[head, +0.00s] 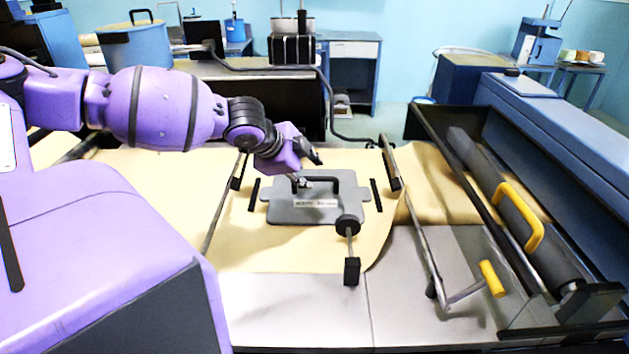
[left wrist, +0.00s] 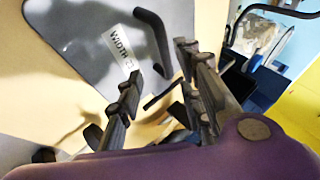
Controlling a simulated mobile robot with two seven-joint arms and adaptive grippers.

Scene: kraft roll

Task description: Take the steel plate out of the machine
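The steel plate (head: 285,211) is a flat grey plate with a black bar handle (head: 325,180) and a white label. It lies flat on the brown paper in the middle of the head view. In the left wrist view the plate (left wrist: 85,45) is at upper left, with its handle (left wrist: 152,38) rising from it. My left gripper (head: 308,171) is just over the left end of the handle. Its two dark fingers (left wrist: 160,80) are apart, with the handle close to their tips; I cannot tell whether they touch it. My right gripper is out of view.
Black strips (head: 376,195) flank the plate. A rod with a black knob (head: 348,226) stands in front of it. A crank with a yellow grip (head: 491,278) and a roller with a yellow handle (head: 520,218) are at right. The bare metal table front (head: 295,310) is clear.

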